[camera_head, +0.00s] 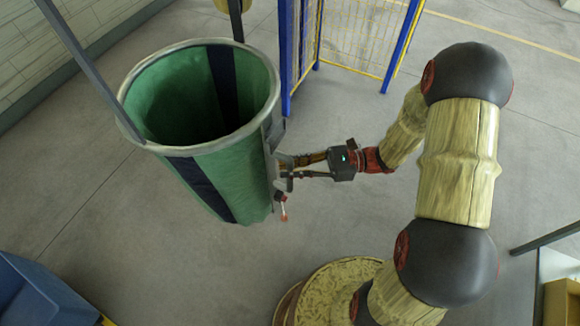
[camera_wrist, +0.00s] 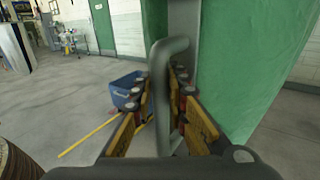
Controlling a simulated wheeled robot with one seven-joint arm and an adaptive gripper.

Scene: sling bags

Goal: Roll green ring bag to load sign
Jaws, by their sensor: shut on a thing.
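The green ring bag (camera_head: 205,180) hangs open-topped from a pale metal ring, with dark vertical bands, at the left of the head view. It fills the right of the wrist view as a green wall (camera_wrist: 262,60). My gripper (camera_head: 290,167) is at the bag's right side, its fingers shut on a grey bent handle (camera_wrist: 160,75) beside the bag. The handle runs between both fingers in the wrist view. I cannot make out a load sign in either view.
A blue-framed fence with yellow mesh (camera_head: 352,35) stands behind the bag. A blue bin (camera_head: 42,292) is at the lower left. A grey post (camera_head: 85,65) crosses by the bag's left rim. Bare concrete floor (camera_head: 150,275) lies in front.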

